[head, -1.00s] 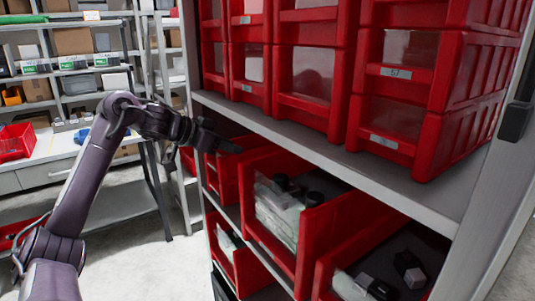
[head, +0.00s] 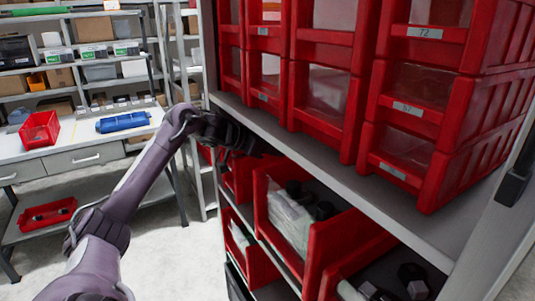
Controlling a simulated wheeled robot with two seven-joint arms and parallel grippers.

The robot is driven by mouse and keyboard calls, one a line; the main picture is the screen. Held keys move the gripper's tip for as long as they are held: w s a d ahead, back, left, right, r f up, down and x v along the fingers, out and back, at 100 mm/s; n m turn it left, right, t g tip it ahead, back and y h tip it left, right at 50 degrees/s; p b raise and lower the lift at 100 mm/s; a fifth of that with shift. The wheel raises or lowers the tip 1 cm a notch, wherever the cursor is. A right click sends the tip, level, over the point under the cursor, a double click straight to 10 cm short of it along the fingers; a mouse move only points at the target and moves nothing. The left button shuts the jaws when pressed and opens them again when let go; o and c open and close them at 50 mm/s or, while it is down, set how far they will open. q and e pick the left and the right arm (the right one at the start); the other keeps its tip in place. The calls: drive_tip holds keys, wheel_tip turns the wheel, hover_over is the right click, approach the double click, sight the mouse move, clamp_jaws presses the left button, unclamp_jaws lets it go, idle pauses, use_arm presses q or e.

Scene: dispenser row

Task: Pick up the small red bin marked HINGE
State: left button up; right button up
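No label reading HINGE is legible on any bin. Several open red bins sit on the rack's lower shelf: a small one at the far end (head: 236,178), a larger one in the middle (head: 318,245) holding dark round parts and a clear bag, and one cut off at the lower right. My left gripper (head: 243,140) is dark and small at the lower shelf opening, just under the grey shelf edge and above the far small bin. Its fingers blend into the shadow, so I cannot tell whether they are open or touching anything. My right gripper is out of view.
Stacked red drawers (head: 408,115) with number labels fill the grey shelf (head: 385,190) above. At left, a workbench (head: 80,152) carries another red bin (head: 40,132) and a blue object (head: 123,122). A red tray (head: 47,214) lies below it. Floor between is clear.

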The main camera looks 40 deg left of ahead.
use_arm(q)
clamp_jaws()
idle(1.3)
drive_tip(key=shift+r, duration=0.15)
